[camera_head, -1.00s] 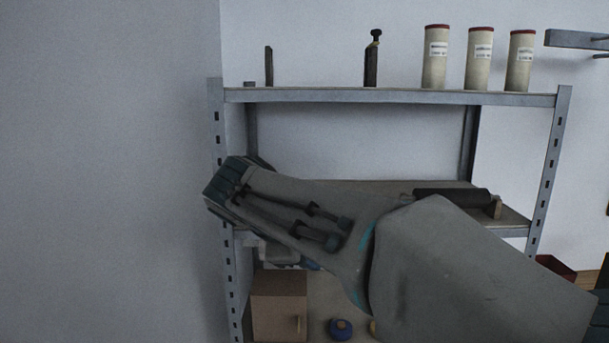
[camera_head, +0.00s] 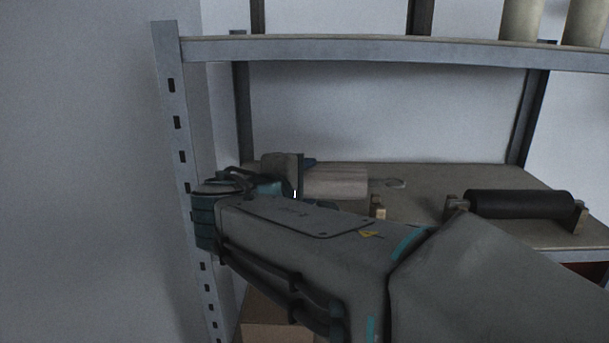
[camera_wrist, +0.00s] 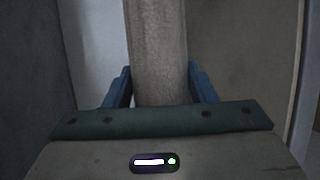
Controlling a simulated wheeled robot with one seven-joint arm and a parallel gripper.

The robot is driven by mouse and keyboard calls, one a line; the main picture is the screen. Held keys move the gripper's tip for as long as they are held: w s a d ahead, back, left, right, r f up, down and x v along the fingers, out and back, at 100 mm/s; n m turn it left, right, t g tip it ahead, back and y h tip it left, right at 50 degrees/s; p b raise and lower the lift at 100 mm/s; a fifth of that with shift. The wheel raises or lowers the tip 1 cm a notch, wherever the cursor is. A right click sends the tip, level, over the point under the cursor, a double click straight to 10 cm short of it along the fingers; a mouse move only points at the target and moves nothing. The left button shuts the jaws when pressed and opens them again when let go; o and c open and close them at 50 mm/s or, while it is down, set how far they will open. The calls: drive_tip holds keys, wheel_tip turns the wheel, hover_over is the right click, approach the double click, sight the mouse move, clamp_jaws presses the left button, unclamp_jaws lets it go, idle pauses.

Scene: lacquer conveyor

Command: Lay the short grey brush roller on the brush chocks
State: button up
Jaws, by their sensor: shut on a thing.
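The short grey brush roller (camera_head: 337,183) lies level above the shelf at the left of the head view, pointing right from my gripper. My gripper (camera_head: 303,170) is shut on its left part. In the wrist view the roller (camera_wrist: 157,50) runs up the picture between the two blue fingers of my gripper (camera_wrist: 160,88). A small pale chock (camera_head: 378,207) shows on the shelf just right of and below the roller. Any other chock of that pair is hidden behind my arm. I cannot tell whether the roller touches anything below.
A black roller (camera_head: 522,204) lies across two chocks at the right of the middle shelf (camera_head: 440,178). A grey post (camera_head: 180,150) stands close left of my gripper. The upper shelf (camera_head: 400,50) hangs above.

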drive_tip(key=shift+s+f, duration=0.2)
drive_tip(key=shift+f, duration=0.15)
wheel_tip(320, 180, down, 2)
drive_tip(key=shift+b, duration=0.9)
drive_tip(key=shift+f+b, duration=0.4)
drive_tip(key=shift+b, duration=0.15)
drive_tip(key=shift+d+b, duration=0.1)
drive_tip(key=shift+b, duration=0.3)
drive_tip(key=o, duration=1.2)
drive_tip(key=shift+o, duration=0.2)
drive_tip(key=shift+f, duration=0.1)
drive_tip(key=b+v, duration=0.3)
drive_tip(key=v, duration=1.1)
